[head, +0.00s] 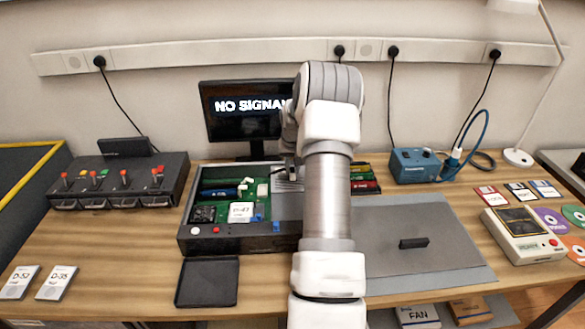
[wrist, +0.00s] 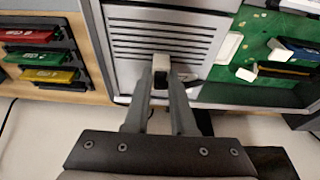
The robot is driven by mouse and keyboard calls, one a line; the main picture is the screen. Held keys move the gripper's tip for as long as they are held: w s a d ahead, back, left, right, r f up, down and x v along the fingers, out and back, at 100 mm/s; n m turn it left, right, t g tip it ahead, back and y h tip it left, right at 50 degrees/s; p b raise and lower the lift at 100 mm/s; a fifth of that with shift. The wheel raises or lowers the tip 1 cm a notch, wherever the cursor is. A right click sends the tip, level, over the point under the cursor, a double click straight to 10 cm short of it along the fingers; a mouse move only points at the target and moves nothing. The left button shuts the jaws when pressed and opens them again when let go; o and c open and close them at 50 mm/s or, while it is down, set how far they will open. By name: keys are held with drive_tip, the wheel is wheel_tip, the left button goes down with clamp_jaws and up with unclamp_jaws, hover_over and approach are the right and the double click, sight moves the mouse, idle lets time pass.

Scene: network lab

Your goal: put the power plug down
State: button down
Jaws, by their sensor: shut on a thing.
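My gripper (wrist: 161,84) is shut on a small pale block, which I take to be the power plug (wrist: 161,64). In the wrist view the plug shows between the fingertips, in front of a silver vented unit (wrist: 160,28). I cannot tell whether it touches the unit. In the head view my arm hides most of the gripper and the plug, at the back of an open equipment case (head: 257,237).
Green circuit boards (wrist: 278,75) lie beside the vented unit. Red, green and yellow cartridges (wrist: 48,76) stand in a rack on its other side. A grey mat (head: 440,262) with a small black bar (head: 413,243) lies right of the case. A black tray (head: 207,283) lies in front.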

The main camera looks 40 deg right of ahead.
drive_tip(key=c, duration=0.8)
unclamp_jaws()
drive_tip(key=shift+o, duration=0.2)
drive_tip(key=shift+r+p, duration=0.25)
drive_tip(key=shift+p, duration=0.05)
drive_tip(key=v, duration=1.2)
drive_tip(key=shift+r+p, duration=0.3)
drive_tip(key=shift+p, duration=0.15)
